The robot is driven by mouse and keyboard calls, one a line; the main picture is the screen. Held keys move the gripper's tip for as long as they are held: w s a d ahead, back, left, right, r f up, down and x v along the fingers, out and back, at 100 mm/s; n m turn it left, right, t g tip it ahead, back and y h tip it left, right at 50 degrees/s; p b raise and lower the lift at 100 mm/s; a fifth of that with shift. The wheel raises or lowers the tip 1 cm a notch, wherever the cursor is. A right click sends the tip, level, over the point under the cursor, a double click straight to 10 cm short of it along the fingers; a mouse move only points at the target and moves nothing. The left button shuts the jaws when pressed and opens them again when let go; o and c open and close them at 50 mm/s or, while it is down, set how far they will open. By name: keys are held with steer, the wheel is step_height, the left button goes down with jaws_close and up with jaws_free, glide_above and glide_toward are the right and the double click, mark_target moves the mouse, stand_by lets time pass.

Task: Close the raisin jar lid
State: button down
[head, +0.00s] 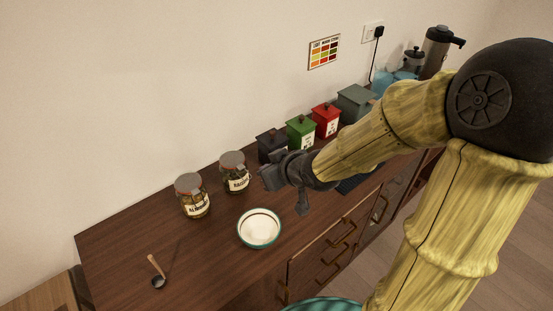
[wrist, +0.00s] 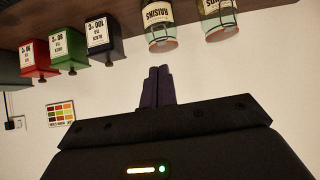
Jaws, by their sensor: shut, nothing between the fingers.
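The raisin jar (head: 235,180) is a glass jar with a white label and a grey round lid (head: 231,160), standing upright at the back of the dark wood counter. Its lid sits over the mouth; I cannot tell how fully it is seated. The jar also shows upside down in the wrist view (wrist: 158,15), with its lid end (wrist: 162,45) lowest in the picture. My gripper (head: 266,178) is just right of the jar in the head view, apart from it. In the wrist view its dark fingers (wrist: 157,86) are together and empty.
A similar almond jar (head: 194,201) stands left of the raisin jar. A white bowl with a teal rim (head: 259,239) is in front. Black (head: 270,146), green (head: 300,132) and red (head: 326,120) canisters stand to the right. A scoop (head: 157,274) lies front left.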

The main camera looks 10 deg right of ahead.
steer(key=shift+p+v, duration=0.45)
steer(key=shift+v, duration=1.7)
steer(key=shift+r, duration=0.1)
steer(key=s+d+f+m+g+h, duration=0.5)
steer(key=s+d+m+g, duration=0.1)
steer(key=s, duration=0.4)
steer(key=shift+d+f, duration=0.35)
steer(key=shift+d, duration=0.4)
